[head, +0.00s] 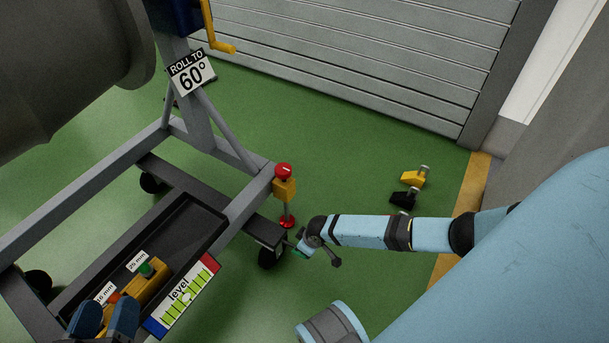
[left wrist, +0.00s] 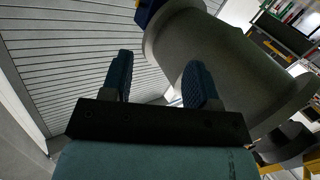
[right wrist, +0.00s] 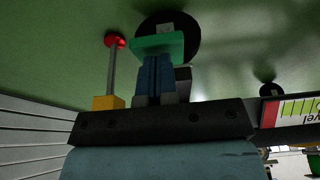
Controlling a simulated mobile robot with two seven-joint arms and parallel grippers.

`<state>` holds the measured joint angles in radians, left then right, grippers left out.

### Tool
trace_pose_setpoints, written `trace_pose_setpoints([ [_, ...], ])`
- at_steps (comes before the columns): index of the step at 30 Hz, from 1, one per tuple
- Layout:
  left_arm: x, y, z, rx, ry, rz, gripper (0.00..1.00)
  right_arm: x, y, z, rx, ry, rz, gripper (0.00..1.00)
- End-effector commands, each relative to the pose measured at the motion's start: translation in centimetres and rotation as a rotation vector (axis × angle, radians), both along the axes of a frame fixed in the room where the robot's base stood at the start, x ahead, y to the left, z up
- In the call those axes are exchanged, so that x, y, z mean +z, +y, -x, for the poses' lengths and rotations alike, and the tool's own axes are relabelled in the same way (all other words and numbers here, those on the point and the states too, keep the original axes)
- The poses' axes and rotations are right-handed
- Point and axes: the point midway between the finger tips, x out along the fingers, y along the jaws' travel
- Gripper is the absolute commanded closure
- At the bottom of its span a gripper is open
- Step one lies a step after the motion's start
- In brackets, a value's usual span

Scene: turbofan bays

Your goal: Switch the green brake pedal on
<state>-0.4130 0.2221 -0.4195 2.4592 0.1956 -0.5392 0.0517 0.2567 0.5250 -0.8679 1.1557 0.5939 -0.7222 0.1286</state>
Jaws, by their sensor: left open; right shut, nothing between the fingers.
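The green brake pedal (right wrist: 158,46) sits by a black caster wheel in the right wrist view. In the head view a small green part shows low beside the cart's wheel (head: 298,254), mostly covered by my right arm. My right gripper (right wrist: 154,60) is shut and empty, its blue fingertips at the pedal's edge; I cannot tell if they touch it. My left gripper (head: 105,313) shows at the bottom left of the head view, over the cart's tray. Its fingers stand apart with nothing between them in the left wrist view (left wrist: 158,75).
A red-topped yellow box (head: 285,188) on a post with a red foot stands close to my right gripper. The grey cart frame (head: 95,182) and tray lie to the left. Yellow (head: 414,178) and black (head: 404,198) pieces lie on the green floor near the wall.

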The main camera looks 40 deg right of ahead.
Motion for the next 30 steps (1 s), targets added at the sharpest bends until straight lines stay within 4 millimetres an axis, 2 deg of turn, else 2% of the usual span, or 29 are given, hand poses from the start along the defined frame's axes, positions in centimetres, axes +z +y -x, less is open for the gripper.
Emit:
trace_pose_setpoints([
  [12,-0.9,0.0,0.0,-0.001,0.005,-0.007,0.45,-2.8,-0.4,1.2,-0.001,-0.211,-0.089,1.0],
  [21,0.0,0.3,-0.7,0.0,-0.055,-0.03,0.45,-4.4,-0.5,1.3,0.0,-0.214,-0.09,1.0],
  [30,0.3,0.4,-0.9,-0.001,-0.081,-0.046,0.45,-5.0,-0.5,1.3,-0.001,-0.214,-0.089,1.0],
])
